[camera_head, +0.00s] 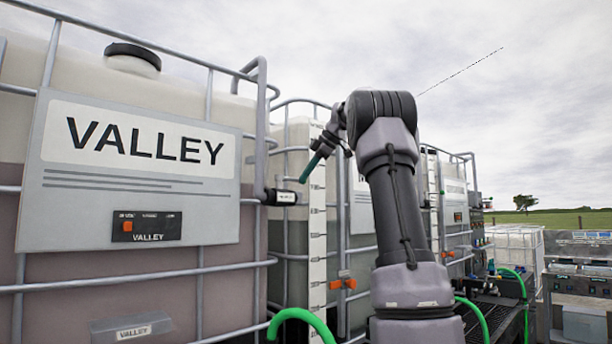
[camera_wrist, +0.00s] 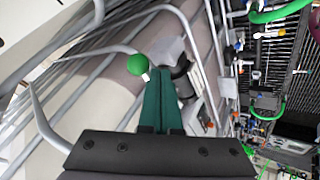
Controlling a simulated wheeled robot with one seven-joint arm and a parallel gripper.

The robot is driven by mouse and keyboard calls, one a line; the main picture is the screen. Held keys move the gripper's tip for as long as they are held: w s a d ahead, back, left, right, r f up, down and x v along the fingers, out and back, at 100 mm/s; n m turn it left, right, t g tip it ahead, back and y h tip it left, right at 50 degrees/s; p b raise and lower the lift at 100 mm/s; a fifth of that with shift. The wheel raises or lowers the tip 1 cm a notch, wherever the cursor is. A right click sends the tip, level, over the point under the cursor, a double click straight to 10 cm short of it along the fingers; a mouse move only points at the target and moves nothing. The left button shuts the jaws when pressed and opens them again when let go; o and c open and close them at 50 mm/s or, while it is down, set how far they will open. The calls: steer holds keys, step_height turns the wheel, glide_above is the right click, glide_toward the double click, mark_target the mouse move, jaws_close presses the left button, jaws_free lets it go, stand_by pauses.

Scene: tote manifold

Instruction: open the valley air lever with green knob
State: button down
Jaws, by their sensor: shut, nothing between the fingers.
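The green knob (camera_wrist: 138,64) is a round ball on a short white stem, seen in the wrist view just left of my fingertips. The rest of its lever is hard to make out. My gripper (camera_wrist: 160,74) has its two teal fingers shut together with nothing between them. I cannot tell whether the fingers touch the knob or its stem. In the head view my gripper (camera_head: 304,180) points down and left beside the cage of the Valley tote, whose sign (camera_head: 135,185) reads VALLEY. The knob is not clearly visible in the head view.
Metal cage bars (camera_head: 262,130) run close to my gripper. A black fitting with a white label (camera_head: 282,197) sits just below left of the fingertips. An orange handle (camera_head: 343,284) and green hoses (camera_head: 300,317) are lower. More totes stand at the right.

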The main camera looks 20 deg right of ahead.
steer(key=shift+w, duration=0.4)
steer(key=shift+r, duration=0.1)
stand_by(0.3)
